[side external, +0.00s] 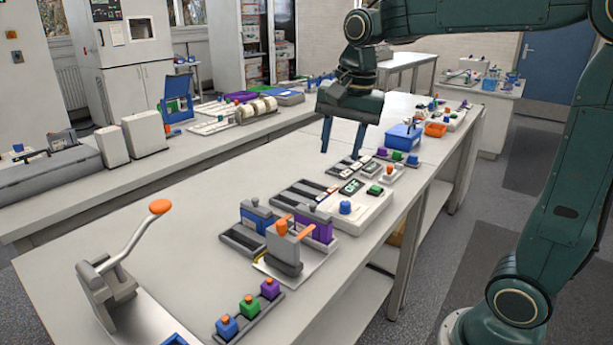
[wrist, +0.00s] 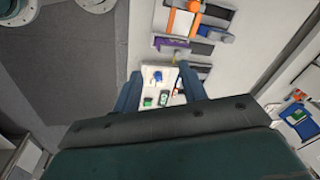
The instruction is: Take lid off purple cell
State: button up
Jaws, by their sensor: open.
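A blue cell (side external: 257,217) stands behind the clamp fixture (side external: 284,248). A white device (side external: 357,207) with a blue knob is beside the holder. A rack of coloured capped pieces (side external: 249,308) and a lever press (side external: 118,270) are in front.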

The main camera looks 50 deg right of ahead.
jog(key=w+d+f+m+g, duration=0.2)
jog(key=w+d+f+m, duration=0.2)
jog(key=w+m, duration=0.3)
jog(key=shift+w+d+m, duration=0.35)
jog(key=shift+w+m, duration=0.05)
jog(key=shift+w, duration=0.85)
send_over(313, 203)
jog(key=shift+d+f, duration=0.1)
jog(key=shift+f, duration=4.15)
jog(key=shift+f, duration=2.6)
grip_shut()
